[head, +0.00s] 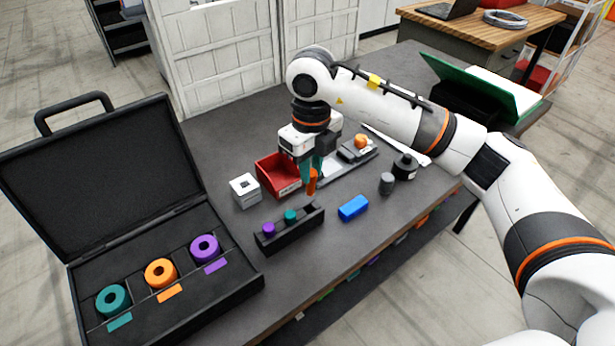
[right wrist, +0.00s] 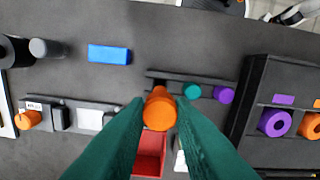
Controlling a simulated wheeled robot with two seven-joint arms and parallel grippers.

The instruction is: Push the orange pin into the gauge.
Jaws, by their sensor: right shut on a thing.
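My right gripper (head: 312,170) has its green fingers shut on the orange pin (head: 312,184), which is roughly upright near the right end of a black rack (head: 288,236). The pin also shows between the fingers in the right wrist view (right wrist: 159,110). I cannot tell whether its lower end is clear of the rack. A purple pin (head: 268,228) and a teal pin (head: 290,216) stand in the rack. The open black case (head: 228,284) holds ring gauges: teal (head: 112,300), orange (head: 160,272) and purple (head: 205,248). The orange ring's hole is empty. My left gripper is not in view.
A red bin (head: 278,178) and white block (head: 245,190) stand behind the rack. A blue block (head: 353,208), grey cylinder (head: 387,184) and black round object (head: 405,167) lie to the right. A grey fixture (head: 345,165) carries an orange knob (head: 361,142).

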